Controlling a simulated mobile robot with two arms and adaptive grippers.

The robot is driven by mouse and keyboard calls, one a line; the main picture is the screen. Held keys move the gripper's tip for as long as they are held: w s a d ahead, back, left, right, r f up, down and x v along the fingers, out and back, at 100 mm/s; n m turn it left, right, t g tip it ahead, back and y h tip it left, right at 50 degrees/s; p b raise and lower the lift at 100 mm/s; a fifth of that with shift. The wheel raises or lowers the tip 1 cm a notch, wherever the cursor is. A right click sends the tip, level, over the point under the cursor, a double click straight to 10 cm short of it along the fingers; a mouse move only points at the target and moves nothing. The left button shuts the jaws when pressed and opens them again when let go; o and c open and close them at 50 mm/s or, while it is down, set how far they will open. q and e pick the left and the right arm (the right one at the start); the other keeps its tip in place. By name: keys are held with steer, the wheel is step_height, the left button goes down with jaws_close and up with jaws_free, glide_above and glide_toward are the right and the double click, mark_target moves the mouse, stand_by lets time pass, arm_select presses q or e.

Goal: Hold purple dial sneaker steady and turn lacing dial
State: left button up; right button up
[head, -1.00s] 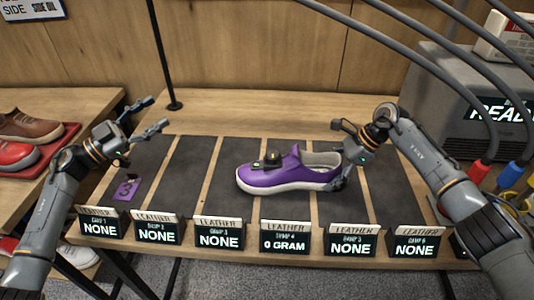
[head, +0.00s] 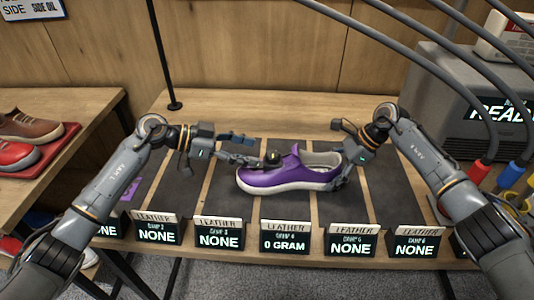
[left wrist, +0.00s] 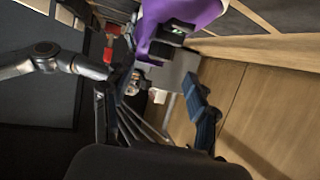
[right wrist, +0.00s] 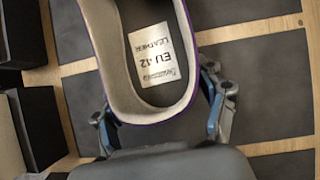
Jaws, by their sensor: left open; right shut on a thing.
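The purple sneaker (head: 283,178) lies sole-down across the dark mats, toe to the left. A small dark dial (head: 272,157) sits on its upper front. My right gripper (head: 345,166) is shut on the heel, with a finger on each side of the heel collar in the right wrist view (right wrist: 162,105). The insole label (right wrist: 155,65) reads EU 42, leather. My left gripper (head: 250,149) is open, its fingers pointing right, just left of the dial. In the left wrist view the dark fitting with a green light (left wrist: 177,29) on the shoe lies ahead of the fingers, apparently apart from them.
Display boxes line the front edge; the one below the sneaker (head: 284,241) reads 0 GRAM, others NONE. A purple tag (head: 130,191) is partly hidden by my left arm. Other shoes (head: 35,130) sit at left. A grey machine with cables (head: 450,100) stands at right.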

mark_target(267, 154)
arm_select(q)
steer(key=x, duration=0.5)
steer(key=shift+w+d+f, duration=0.1)
steer(key=shift+d, duration=0.25)
steer(key=c, duration=1.2)
